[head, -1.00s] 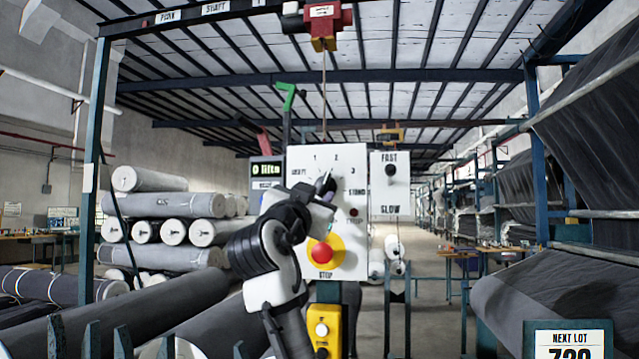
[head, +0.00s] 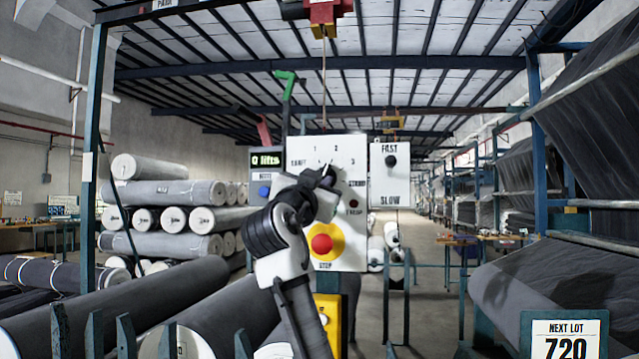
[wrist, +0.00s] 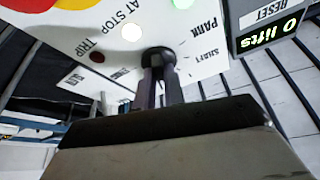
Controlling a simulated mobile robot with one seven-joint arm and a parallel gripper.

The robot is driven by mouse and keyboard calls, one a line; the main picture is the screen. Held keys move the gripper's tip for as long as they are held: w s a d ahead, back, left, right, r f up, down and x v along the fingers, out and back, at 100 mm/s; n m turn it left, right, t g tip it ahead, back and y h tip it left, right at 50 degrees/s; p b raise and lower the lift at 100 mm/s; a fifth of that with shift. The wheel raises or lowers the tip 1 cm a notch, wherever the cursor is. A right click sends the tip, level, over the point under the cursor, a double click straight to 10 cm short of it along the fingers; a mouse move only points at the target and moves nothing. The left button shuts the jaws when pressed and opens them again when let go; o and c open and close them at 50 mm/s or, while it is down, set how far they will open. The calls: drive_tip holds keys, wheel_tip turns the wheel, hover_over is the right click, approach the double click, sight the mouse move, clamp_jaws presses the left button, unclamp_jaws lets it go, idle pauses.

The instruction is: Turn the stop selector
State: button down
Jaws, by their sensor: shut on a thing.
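The stop selector (wrist: 158,58) is a black knob on a white control panel (head: 345,258), with position marks such as 1, 2 and 3 around it. My gripper (wrist: 159,80) is shut on this knob, one finger on each side, in the wrist view. In the head view my gripper (head: 327,175) reaches the panel from the lower left and covers most of the knob and some of the dial marks. Which mark the knob points at cannot be told.
A red stop button (head: 321,243) on a yellow disc lies just below my gripper. A counter box (head: 265,161) reading 0 lifts stands left of the panel, and a FAST/SLOW box (head: 390,180) stands right. Grey rolls (head: 160,193) are stacked at left.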

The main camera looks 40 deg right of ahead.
drive_tip(key=shift+n+t, duration=0.4)
drive_tip(key=shift+n, duration=0.2)
drive_tip(key=shift+s+d+r+n+t+y+p, duration=0.35)
drive_tip(key=shift+n+y+p, duration=1.75)
drive_tip(key=shift+n, duration=2.7)
drive_tip(key=shift+a+r+n+t+y+p, duration=0.1)
drive_tip(key=shift+n+t+y+p, duration=0.5)
drive_tip(key=shift+n+y+p, duration=2.85)
drive_tip(key=shift+s+d+r+n+t+h+p, duration=0.3)
drive_tip(key=shift+n+p, duration=1.15)
drive_tip(key=shift+n, duration=4.7)
drive_tip(key=shift+w+a+f+y, duration=0.1)
drive_tip(key=shift+f+y, duration=0.1)
drive_tip(key=shift+y, duration=0.05)
drive_tip(key=c, duration=1.5)
unclamp_jaws()
